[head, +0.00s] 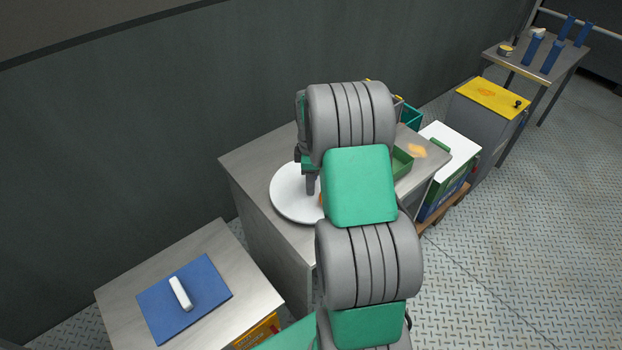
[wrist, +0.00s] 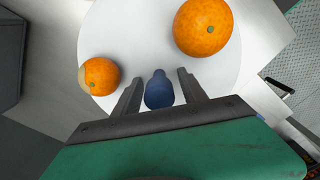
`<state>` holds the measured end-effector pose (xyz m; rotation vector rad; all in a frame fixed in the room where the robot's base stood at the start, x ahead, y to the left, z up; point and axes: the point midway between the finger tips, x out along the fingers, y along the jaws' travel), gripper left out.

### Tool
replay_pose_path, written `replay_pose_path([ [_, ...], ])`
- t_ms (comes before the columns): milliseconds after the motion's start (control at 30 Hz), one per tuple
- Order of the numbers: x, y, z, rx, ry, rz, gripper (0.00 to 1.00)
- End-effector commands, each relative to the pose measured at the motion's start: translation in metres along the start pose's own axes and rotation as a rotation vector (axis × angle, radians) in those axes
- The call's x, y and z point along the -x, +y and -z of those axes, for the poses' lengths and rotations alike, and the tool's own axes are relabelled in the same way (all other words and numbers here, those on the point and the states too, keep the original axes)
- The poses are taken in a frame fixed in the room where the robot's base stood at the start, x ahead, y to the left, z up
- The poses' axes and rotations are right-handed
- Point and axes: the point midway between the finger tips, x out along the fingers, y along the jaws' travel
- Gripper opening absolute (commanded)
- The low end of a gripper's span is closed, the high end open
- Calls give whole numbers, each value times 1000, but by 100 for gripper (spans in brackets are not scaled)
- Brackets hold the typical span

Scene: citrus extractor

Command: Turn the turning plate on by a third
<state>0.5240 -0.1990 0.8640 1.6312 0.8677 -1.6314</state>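The turning plate (head: 285,197) is a white round disc on the metal table, partly hidden by my arm in the head view. In the wrist view the plate (wrist: 140,45) fills the upper middle. A large orange (wrist: 203,26) lies on it at the upper right, and a smaller orange (wrist: 100,76) with a pale patch lies at its left edge. A dark blue peg (wrist: 159,91) shows between the fingers of my gripper (wrist: 158,78). The fingers are open, with white gaps on both sides of the peg. I cannot tell how far down they reach.
A green tray (head: 402,162) stands on the metal table (head: 245,160) right of my arm. A nearer table holds a blue board (head: 205,300) with a white block (head: 180,293). A white-topped box (head: 450,146) and a yellow-topped cabinet (head: 491,97) stand right. The floor there is clear.

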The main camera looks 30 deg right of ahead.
Motion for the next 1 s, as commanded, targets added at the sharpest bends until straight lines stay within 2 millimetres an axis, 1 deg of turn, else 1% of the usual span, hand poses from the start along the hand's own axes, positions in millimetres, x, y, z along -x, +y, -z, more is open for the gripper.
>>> replay_pose_path([
  [33, 0, 0, 0, 0, 0, 0, 45],
  [67, 0, 0, 0, 0, 0, 0, 42],
  [567, 1, 0, 0, 0, 0, 0, 1],
  [600, 1, 0, 0, 0, 0, 0, 0],
  [1000, 1, 0, 0, 0, 0, 0, 0],
])
